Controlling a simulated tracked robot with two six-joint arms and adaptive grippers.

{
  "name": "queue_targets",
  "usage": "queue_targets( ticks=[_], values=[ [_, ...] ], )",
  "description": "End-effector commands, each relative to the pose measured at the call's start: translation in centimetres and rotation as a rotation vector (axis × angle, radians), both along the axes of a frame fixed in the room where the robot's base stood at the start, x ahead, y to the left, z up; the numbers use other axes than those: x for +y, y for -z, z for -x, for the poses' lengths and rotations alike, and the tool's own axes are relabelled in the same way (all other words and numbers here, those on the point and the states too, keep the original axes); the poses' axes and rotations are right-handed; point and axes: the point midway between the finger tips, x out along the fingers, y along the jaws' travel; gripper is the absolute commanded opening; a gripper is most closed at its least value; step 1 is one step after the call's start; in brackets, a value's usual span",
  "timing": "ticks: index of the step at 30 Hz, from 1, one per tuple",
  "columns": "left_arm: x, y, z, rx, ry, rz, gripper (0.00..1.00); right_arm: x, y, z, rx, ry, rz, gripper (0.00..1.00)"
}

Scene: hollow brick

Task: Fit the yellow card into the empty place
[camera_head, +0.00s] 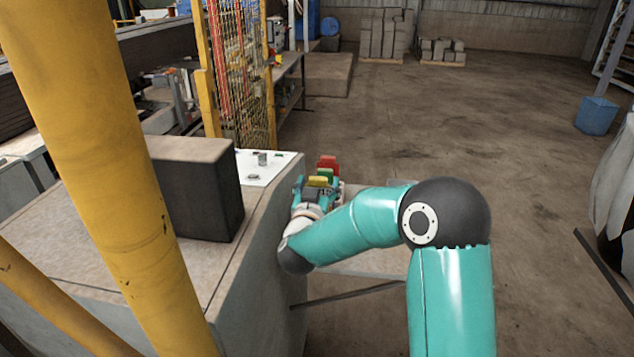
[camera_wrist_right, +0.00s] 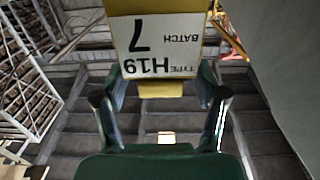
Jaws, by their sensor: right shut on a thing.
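My right gripper (camera_head: 314,190) is at the end of the teal arm, just right of the grey block's side. In the wrist view its two fingers (camera_wrist_right: 163,100) are shut on the yellow card (camera_wrist_right: 161,90). The card's white label (camera_wrist_right: 160,45) reads "TYPE H19 BATCH 7" upside down. In the head view the yellow card (camera_head: 318,181) shows as a small patch at the fingers. A green piece (camera_head: 324,172) and a red piece (camera_head: 328,162) show just beyond it. I cannot make out the empty place. My left gripper is not in view.
A dark block (camera_head: 195,188) stands on the grey base at left, with a white panel (camera_head: 267,167) behind it. A yellow post (camera_head: 110,170) crosses the near left. A mesh guard (camera_head: 240,75) stands behind. Open floor (camera_head: 480,120) lies to the right.

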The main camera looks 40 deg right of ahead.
Motion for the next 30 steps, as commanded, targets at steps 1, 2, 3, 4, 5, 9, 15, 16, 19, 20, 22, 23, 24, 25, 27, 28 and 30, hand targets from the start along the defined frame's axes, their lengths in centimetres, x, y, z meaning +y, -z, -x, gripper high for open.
queue_targets(
  ticks=[1,2,3,4,5,9,15,16,19,20,22,23,24,25,27,28,30],
  values=[
    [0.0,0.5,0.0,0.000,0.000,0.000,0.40,0.1,0.6,-0.1,-0.001,-0.002,0.001,0.37],
    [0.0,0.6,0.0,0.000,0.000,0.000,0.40,0.1,0.8,-0.1,-0.001,-0.003,0.001,0.37],
    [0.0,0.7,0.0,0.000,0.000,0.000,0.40,0.2,1.0,-0.2,0.000,-0.004,0.001,0.37],
    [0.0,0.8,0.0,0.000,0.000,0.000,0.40,0.2,1.2,-0.2,0.000,-0.004,0.002,0.37],
    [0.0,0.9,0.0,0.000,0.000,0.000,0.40,0.2,1.3,-0.2,0.000,-0.005,0.002,0.37],
    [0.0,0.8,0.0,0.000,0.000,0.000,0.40,0.3,1.3,-0.3,-0.001,-0.006,0.002,0.37],
    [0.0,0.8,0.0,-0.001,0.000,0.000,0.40,0.4,1.3,-0.3,-0.001,-0.007,0.002,0.37],
    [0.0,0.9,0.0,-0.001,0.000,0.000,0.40,0.4,1.4,-0.3,-0.001,-0.007,0.002,0.37],
    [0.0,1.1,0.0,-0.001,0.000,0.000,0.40,0.4,1.6,-0.3,-0.002,-0.007,0.001,0.37],
    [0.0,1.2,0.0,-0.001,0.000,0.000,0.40,0.5,1.6,-0.3,-0.002,-0.007,0.001,0.37],
    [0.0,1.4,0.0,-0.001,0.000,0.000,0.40,0.5,1.8,-0.2,-0.002,-0.007,0.001,0.37],
    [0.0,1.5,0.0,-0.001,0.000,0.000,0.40,0.5,1.9,-0.2,-0.002,-0.007,0.001,0.37],
    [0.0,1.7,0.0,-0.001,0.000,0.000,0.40,0.6,2.0,-0.2,-0.002,-0.007,0.001,0.37],
    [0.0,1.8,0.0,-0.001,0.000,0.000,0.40,0.6,2.0,-0.2,-0.002,-0.007,0.001,0.37],
    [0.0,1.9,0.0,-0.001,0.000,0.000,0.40,0.6,2.2,-0.1,-0.002,-0.007,0.001,0.37],
    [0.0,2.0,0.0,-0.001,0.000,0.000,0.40,0.7,2.2,-0.1,-0.002,-0.007,0.001,0.37],
    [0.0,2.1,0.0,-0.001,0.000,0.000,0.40,0.7,2.3,-0.1,-0.002,-0.007,0.001,0.37]
  ],
)
